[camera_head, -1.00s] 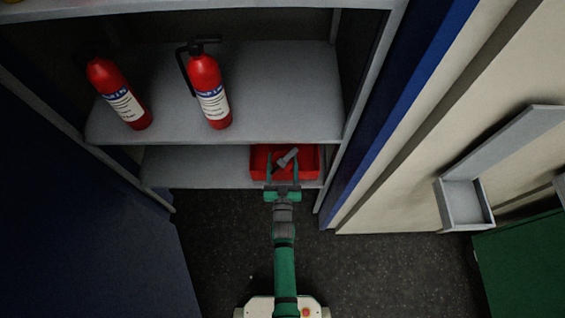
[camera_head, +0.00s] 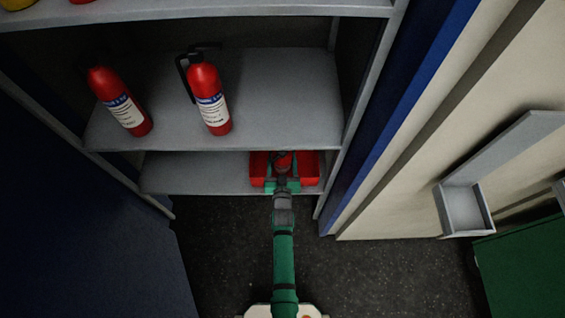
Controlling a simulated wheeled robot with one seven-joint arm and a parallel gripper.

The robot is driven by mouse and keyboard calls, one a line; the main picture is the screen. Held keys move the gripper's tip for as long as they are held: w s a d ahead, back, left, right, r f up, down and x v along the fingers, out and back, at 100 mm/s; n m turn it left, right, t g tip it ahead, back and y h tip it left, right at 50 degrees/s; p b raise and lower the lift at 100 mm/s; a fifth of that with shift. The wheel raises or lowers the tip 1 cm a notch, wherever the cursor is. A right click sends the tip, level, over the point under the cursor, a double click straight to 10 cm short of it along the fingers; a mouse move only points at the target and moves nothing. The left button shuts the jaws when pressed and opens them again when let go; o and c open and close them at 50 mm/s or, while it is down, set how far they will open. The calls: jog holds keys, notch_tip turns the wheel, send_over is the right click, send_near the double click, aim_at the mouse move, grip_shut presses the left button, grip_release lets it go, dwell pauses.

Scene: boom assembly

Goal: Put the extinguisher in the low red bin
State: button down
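Two red fire extinguishers with white labels stand on the middle shelf, one at the left (camera_head: 120,100) and one nearer the middle (camera_head: 210,98). The low red bin (camera_head: 308,168) sits at the right end of the lower shelf. My gripper (camera_head: 282,162) reaches into the front of this bin, well below and right of both extinguishers. A small dark and reddish shape shows between or just beyond its fingers; I cannot tell what it is or whether it is gripped. The fingertips are too small and dark to read.
The grey middle shelf (camera_head: 285,95) is clear right of the extinguishers. The lower shelf (camera_head: 195,172) is bare left of the bin. A blue post (camera_head: 390,110) and pale wall panel stand at the right. A grey tray (camera_head: 465,208) is farther right.

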jog(key=shift+w+r+g, duration=0.4)
jog(key=shift+w+g, duration=0.15)
jog(key=shift+w, duration=0.45)
jog(key=shift+w+r+g, duration=0.35)
jog(key=shift+w+g, duration=0.25)
jog(key=shift+w, duration=0.45)
jog(key=shift+w+r+g, duration=0.4)
jog(key=shift+w+g, duration=0.15)
jog(key=shift+w, duration=0.45)
jog(key=shift+s+f, duration=0.1)
jog(key=shift+f, duration=1.55)
jog(key=c, duration=0.5)
grip_release()
jog(key=shift+s+f, duration=0.2)
jog(key=shift+f, duration=0.1)
